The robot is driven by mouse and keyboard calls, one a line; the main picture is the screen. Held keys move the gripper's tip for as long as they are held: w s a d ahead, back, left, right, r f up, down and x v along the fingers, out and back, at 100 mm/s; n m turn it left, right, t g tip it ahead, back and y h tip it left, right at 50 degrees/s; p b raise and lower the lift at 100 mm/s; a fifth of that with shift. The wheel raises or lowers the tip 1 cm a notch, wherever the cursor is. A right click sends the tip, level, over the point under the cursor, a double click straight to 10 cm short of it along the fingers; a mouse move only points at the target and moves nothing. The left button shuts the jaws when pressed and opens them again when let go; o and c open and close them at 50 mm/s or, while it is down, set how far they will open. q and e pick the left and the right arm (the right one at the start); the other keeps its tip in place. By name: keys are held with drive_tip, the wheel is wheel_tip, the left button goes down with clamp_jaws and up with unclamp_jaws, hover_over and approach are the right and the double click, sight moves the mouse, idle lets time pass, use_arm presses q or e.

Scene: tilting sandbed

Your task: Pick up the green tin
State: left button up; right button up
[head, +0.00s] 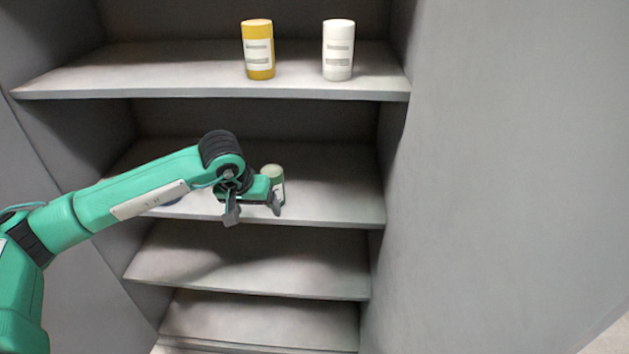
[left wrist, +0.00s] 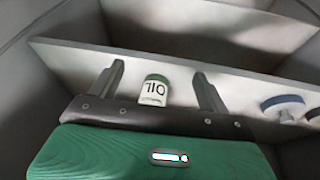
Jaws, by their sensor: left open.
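The green tin (head: 273,171) stands upright on the middle shelf, its pale green lid showing behind my left gripper, which hides part of its body. In the left wrist view the tin (left wrist: 154,90) shows upside down, with a white label reading OIL and a green edge. My left gripper (head: 254,211) is open in front of the tin at the shelf's front edge. In the left wrist view the tin appears between the two spread fingers (left wrist: 159,72), with gaps on both sides. I cannot tell whether it is within their reach. My right gripper is not in view.
A yellow tin (head: 258,50) and a white tin (head: 338,50) stand on the shelf above. A blue-rimmed round thing (left wrist: 283,104) is on the tin's shelf, with another partly cut off beside it. The shelf right of the tin is clear. Side walls enclose the shelves.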

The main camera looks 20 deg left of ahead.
sight(271, 172)
use_arm(q)
drive_tip(key=shift+m+t+y, duration=0.3)
drive_tip(key=shift+m+y, duration=0.1)
drive_tip(key=shift+m, duration=0.1)
drive_tip(key=w+p, duration=0.1)
drive_tip(key=w, duration=0.2)
drive_tip(key=w+a+r+p, duration=0.1)
drive_tip(key=w, duration=0.3)
drive_tip(key=w+p, duration=0.1)
drive_tip(key=w, duration=0.3)
drive_tip(key=shift+w+a+r, duration=0.25)
drive_tip(key=shift+a, duration=0.15)
drive_tip(key=shift+w+p, duration=0.3)
drive_tip(key=shift+w, duration=0.2)
drive_tip(key=x, duration=0.4)
drive_tip(key=shift+s+f+p, duration=0.1)
drive_tip(key=shift+p, duration=0.3)
drive_tip(key=shift+f, duration=0.4)
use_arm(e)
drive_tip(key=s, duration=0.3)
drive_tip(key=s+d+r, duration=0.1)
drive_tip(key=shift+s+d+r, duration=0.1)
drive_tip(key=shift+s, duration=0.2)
